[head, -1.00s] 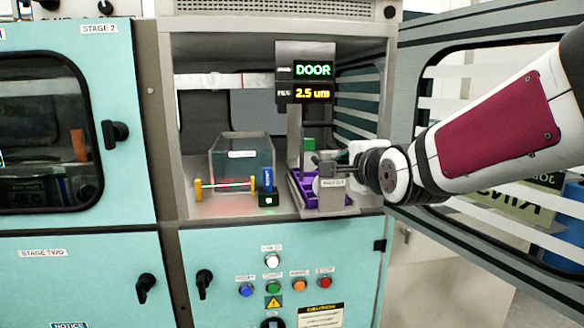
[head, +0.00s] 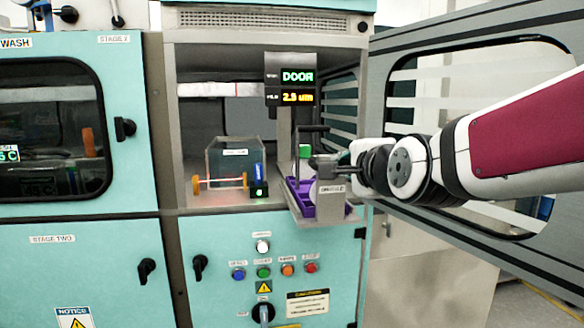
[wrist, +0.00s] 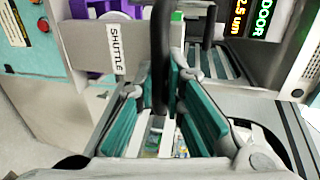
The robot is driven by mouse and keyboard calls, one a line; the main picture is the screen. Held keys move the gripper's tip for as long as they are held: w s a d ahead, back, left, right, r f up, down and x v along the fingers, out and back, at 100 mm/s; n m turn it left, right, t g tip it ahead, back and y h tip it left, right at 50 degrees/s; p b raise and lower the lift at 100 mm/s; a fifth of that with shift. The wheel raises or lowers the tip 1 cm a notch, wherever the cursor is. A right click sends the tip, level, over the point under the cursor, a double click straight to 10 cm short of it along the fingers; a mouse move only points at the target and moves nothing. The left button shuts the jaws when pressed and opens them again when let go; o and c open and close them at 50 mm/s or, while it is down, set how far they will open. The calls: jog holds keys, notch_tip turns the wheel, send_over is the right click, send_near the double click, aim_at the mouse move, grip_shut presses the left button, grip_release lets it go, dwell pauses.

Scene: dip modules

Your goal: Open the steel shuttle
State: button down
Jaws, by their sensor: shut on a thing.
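The steel shuttle (head: 330,203) is a grey metal carriage holding a purple tray (head: 300,190), at the right side of the open chamber. Its front sticks out past the chamber's front edge. In the wrist view its front panel (wrist: 85,80) carries a white SHUTTLE label. A dark upright handle bar (wrist: 160,50) rises at the shuttle's front. My gripper (head: 318,163) is at the shuttle's front, coming from the right. In the wrist view its teal-padded fingers (wrist: 168,88) are closed around the dark bar. The exact contact is partly hidden.
The chamber door (head: 440,130) stands swung open on the right, behind my arm. A display (head: 291,86) reading DOOR and 2.5 um hangs above the shuttle. A clear box (head: 235,157) and an orange-ended roller (head: 220,182) sit left inside. Buttons (head: 263,272) are below.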

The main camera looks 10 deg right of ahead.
jog(key=shift+s+f, duration=0.1)
dwell(0.3)
jog(key=c, duration=1.7)
grip_release()
jog(key=shift+o, duration=0.2)
jog(key=v, duration=1.2)
jog(key=s+f+n+g+p, duration=0.4)
jog(key=s+f+n+g, duration=0.1)
jog(key=s+n, duration=0.4)
jog(key=s+f+n+g+p, duration=0.5)
jog(key=s+n, duration=0.4)
jog(key=s, duration=0.3)
jog(key=shift+a+f+g, duration=0.3)
jog(key=shift+f+g, duration=0.15)
jog(key=shift+g, duration=0.25)
